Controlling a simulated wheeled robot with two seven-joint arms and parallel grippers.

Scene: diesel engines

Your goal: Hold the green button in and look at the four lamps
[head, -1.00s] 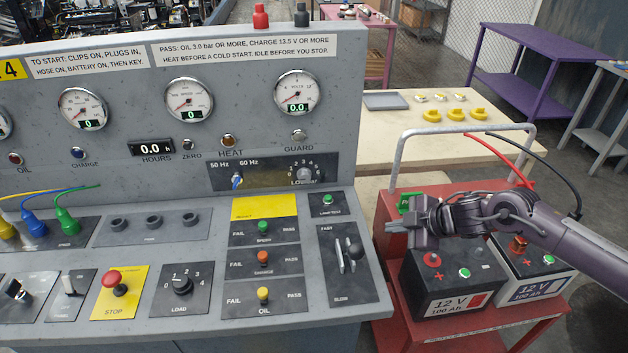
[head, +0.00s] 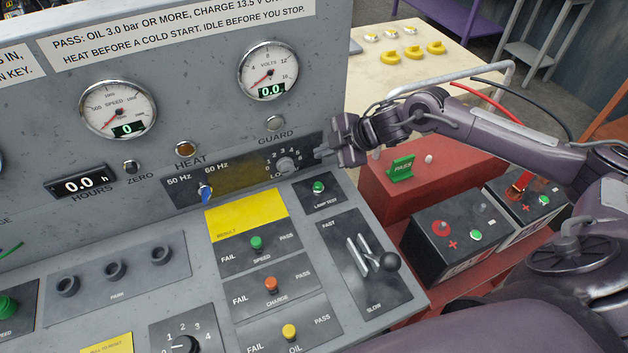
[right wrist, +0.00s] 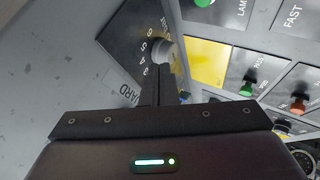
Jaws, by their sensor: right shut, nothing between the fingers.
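The green button (head: 319,187) sits on the small LAMP TEST plate, right of the yellow RESULT card. My right gripper (head: 322,153) is shut and empty, above that button in the picture, close to the numbered dial at the panel's right end. It is apart from the button. In the right wrist view its shut fingers (right wrist: 157,85) point towards the dial; the plate's label is cut off at the top edge. The HEAT lamp (head: 184,149) looks dull amber and the GUARD lamp (head: 275,123) looks pale grey. The OIL and CHARGE lamps are out of view. My left gripper is not in view.
The numbered dial (head: 285,164) stands out beside my right gripper. A FAST/SLOW lever (head: 389,261) stands below the button, and a green SPEED knob (head: 257,243) lies to its lower left. A red cart (head: 440,160) with batteries and a green PASS tag is at right.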

